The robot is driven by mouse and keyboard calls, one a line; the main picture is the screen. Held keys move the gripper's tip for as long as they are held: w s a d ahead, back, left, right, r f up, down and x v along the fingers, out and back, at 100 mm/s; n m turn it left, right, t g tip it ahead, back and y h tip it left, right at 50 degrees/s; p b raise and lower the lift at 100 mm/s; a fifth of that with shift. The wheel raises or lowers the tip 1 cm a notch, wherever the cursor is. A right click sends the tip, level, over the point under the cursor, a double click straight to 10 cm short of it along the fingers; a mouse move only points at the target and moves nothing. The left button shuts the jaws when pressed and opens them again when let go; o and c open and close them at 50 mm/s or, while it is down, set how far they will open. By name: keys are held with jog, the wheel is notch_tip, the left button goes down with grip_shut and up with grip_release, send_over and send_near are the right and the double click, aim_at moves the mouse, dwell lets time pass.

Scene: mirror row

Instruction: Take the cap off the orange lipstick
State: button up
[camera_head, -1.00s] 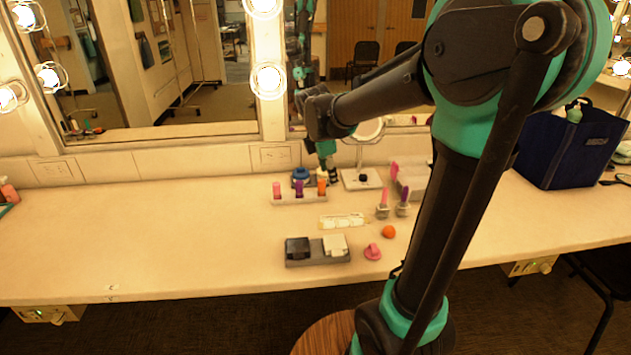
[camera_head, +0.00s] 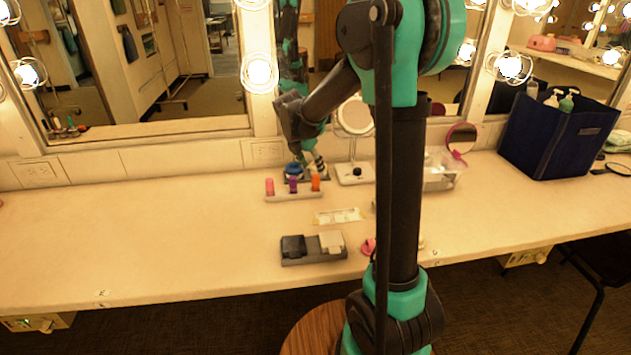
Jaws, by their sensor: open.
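The orange lipstick (camera_head: 315,182) stands upright at the right end of a small pale rack (camera_head: 293,197), beside a purple lipstick (camera_head: 293,184) and a pink one (camera_head: 269,187). Its orange top shows; the lower part sits in the rack. My gripper (camera_head: 316,164) is open and points down just above or behind the orange lipstick. Whether its fingers are around the cap or apart from it is too small to tell.
A blue jar (camera_head: 294,170) stands close behind the rack. A round mirror on a stand (camera_head: 355,116) is to the right. A grey tray with a black and a white block (camera_head: 313,256) lies in front. My arm hides part of the right counter. The left counter is clear.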

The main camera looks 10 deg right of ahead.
aim_at(315, 176)
jog(key=shift+x, duration=3.45)
jog(key=shift+s+a, duration=0.1)
jog(key=shift+a, duration=0.05)
jog(key=c, duration=0.8)
